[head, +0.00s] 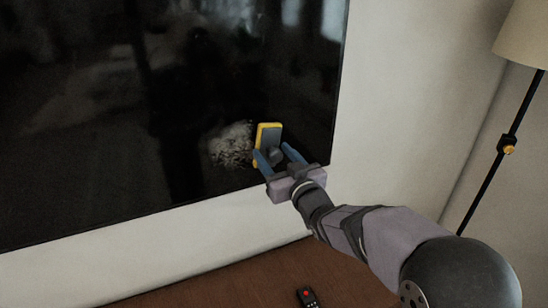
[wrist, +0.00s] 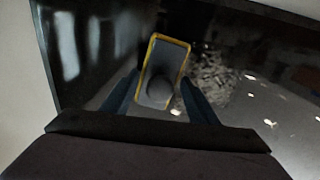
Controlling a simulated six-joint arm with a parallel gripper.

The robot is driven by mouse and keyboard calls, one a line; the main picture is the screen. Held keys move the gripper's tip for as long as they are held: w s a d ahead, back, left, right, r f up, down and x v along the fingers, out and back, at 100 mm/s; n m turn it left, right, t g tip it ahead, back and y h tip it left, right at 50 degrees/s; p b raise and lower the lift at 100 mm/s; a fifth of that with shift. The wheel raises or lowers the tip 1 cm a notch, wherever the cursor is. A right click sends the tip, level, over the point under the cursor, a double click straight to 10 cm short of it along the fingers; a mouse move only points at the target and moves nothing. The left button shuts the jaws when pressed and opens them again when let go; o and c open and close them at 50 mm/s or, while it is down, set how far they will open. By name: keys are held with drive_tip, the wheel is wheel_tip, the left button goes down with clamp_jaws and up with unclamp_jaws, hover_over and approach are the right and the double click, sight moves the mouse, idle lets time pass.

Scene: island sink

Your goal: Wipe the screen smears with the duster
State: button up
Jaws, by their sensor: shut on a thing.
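The duster (head: 267,137) is a blue-grey block with a yellow edge and a rounded grey knob. My gripper (head: 272,153) is shut on this knob, with one blue finger on each side. The duster is at the lower right of the dark screen (head: 80,130), its yellow side towards the glass; I cannot tell whether it touches. A pale, mottled grey smear (head: 232,145) is on the screen just left of the duster. In the wrist view the duster (wrist: 162,72) is tilted between the fingers, and the smear (wrist: 212,75) is to its right, partly hidden by a finger.
A brown wooden surface (head: 250,280) lies below the screen, with a black remote (head: 307,297) on it. A floor lamp (head: 492,165) stands at the right. The pale wall (head: 410,110) right of the screen is bare. Bright spots in the wrist view may be reflections.

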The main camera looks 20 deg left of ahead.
drive_tip(key=shift+a+r, duration=0.1)
drive_tip(key=shift+s+a+b, duration=0.6)
drive_tip(key=shift+s+b, duration=0.05)
drive_tip(key=shift+s+a+r+b, duration=0.1)
drive_tip(key=shift+s+a+b, duration=0.3)
drive_tip(key=shift+s+a, duration=0.3)
drive_tip(key=shift+s+a+b, duration=1)
drive_tip(key=shift+s+a, duration=0.3)
drive_tip(key=shift+s+a+b, duration=0.4)
drive_tip(key=shift+s+a, duration=0.9)
